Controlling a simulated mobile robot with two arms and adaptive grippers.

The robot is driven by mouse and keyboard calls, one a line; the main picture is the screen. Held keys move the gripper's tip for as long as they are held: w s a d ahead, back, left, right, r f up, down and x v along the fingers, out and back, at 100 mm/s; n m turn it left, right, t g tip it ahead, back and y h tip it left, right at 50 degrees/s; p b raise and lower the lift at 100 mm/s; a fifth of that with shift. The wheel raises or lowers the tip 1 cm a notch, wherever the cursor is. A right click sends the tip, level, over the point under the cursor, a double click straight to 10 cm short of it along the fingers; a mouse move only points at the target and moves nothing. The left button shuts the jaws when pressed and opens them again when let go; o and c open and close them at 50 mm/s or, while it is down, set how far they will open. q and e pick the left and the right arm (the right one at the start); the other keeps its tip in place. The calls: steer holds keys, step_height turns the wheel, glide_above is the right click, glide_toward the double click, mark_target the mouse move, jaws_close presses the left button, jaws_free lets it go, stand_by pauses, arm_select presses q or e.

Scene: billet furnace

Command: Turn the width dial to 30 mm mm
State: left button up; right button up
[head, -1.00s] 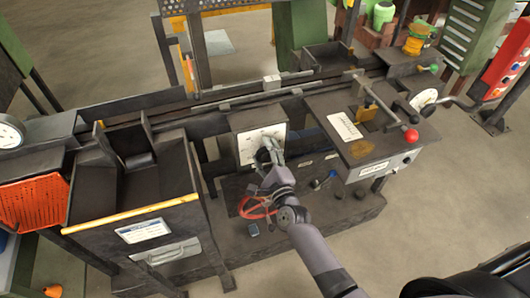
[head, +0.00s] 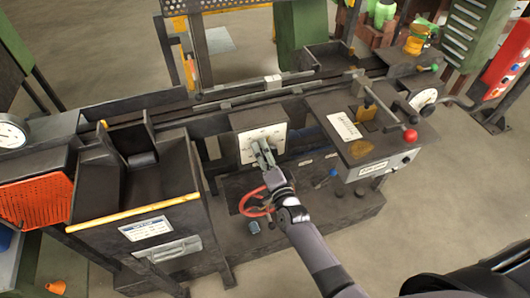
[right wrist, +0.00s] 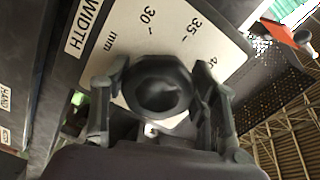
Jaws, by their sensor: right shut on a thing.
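The width dial's white scale plate (head: 247,141) is on the front of a dark box at the middle of the machine. In the right wrist view the plate (right wrist: 150,40) reads "WIDTH" and "mm", with 30, 35 and a partly covered 40. The dark round knob (right wrist: 158,84) sits in front of the plate. My right gripper (head: 263,150) is at the dial, its fingers (right wrist: 160,98) on both sides of the knob and shut on it. I cannot make out a pointer, so the setting cannot be told. My left gripper is not in view.
A red handwheel (head: 257,202) is just below my right gripper. A dark bin (head: 135,180) with a yellow edge stands at left. Open floor lies in front.

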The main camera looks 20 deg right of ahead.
steer(key=n, duration=0.4)
steer(key=shift+f+n, duration=0.15)
steer(key=shift+n, duration=0.25)
steer(key=n, duration=0.2)
steer(key=n+p, duration=0.1)
steer(key=n, duration=0.1)
steer(key=shift+d+f+n, duration=0.15)
steer(key=shift+d+n, duration=0.05)
steer(key=shift+n, duration=0.1)
steer(key=n, duration=0.3)
steer(key=shift+d, duration=0.1)
steer(key=n, duration=0.5)
steer(key=shift+d, duration=0.1)
steer(key=n, duration=0.3)
steer(key=shift+d+n+b, duration=0.1)
steer(key=shift+n+b, duration=0.2)
steer(key=shift+b, duration=0.1)
steer(key=n+b, duration=0.1)
steer(key=n, duration=0.2)
steer(key=shift+d+n, duration=0.1)
steer(key=shift+n, duration=0.3)
steer(key=n+b, duration=0.1)
steer(key=n, duration=0.2)
steer(key=shift+r+n+b, duration=0.15)
steer(key=shift+n+b, duration=0.25)
steer(key=shift+n, duration=0.6)
steer(key=shift+r+n+b, duration=0.1)
steer(key=shift+n+b, duration=0.25)
steer(key=shift+n, duration=0.65)
